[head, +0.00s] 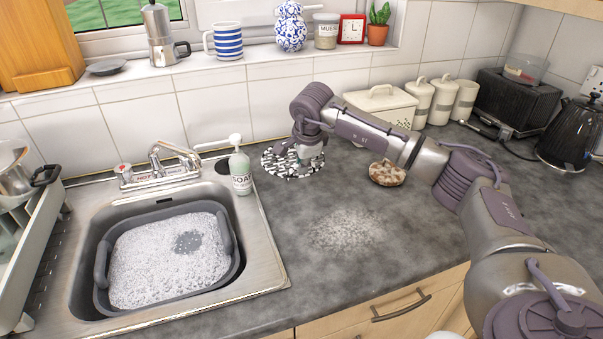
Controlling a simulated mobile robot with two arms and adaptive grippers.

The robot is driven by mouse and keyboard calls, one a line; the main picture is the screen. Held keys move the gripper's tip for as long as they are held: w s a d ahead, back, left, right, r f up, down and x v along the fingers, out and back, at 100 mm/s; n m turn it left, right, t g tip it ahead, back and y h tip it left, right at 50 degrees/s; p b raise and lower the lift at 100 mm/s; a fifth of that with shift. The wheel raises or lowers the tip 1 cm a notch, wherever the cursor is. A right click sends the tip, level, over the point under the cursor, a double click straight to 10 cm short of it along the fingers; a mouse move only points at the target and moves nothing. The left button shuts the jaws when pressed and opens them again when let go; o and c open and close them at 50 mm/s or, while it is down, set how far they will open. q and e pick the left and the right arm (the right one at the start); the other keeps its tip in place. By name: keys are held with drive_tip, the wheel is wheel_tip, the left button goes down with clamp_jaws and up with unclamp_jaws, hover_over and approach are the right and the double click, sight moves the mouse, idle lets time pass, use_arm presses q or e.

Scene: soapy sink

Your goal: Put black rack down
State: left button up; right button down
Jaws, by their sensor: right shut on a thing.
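The black rack (276,164) looks like a round, black-and-white patterned piece. It is at the back of the grey worktop, just right of the soap bottle. My right gripper (306,158) is shut on it at its right side, with the arm reaching in from the right. The wrist and fingers hide part of the rack. It looks low over the worktop or on it; I cannot tell if it touches. My left gripper is out of view.
The soap bottle (240,170) stands close left of the rack, by the sink (262,262) with its grey tub (237,262) of suds. A patterned brown-and-white piece (387,173) lies to the right. The worktop (345,275) in front is clear apart from pale speckles.

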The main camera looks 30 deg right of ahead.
sight(302, 176)
drive_tip(key=shift+w+f, duration=0.1)
drive_tip(key=shift+f, duration=0.2)
wheel_tip(302, 176, down, 3)
drive_tip(key=shift+f+p, duration=0.1)
drive_tip(key=shift+p, duration=0.45)
drive_tip(key=shift+f, duration=0.2)
drive_tip(key=c, duration=1.8)
unclamp_jaws()
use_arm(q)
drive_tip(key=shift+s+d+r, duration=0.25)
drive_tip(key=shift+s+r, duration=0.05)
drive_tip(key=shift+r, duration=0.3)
use_arm(e)
drive_tip(key=o, duration=0.5)
drive_tip(key=shift+s+a+r, duration=0.15)
drive_tip(key=shift+s+r, duration=0.05)
drive_tip(key=shift+r, duration=0.35)
use_arm(q)
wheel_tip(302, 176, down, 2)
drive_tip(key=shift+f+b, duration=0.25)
drive_tip(key=shift+b, duration=1)
use_arm(e)
drive_tip(key=v, duration=1.1)
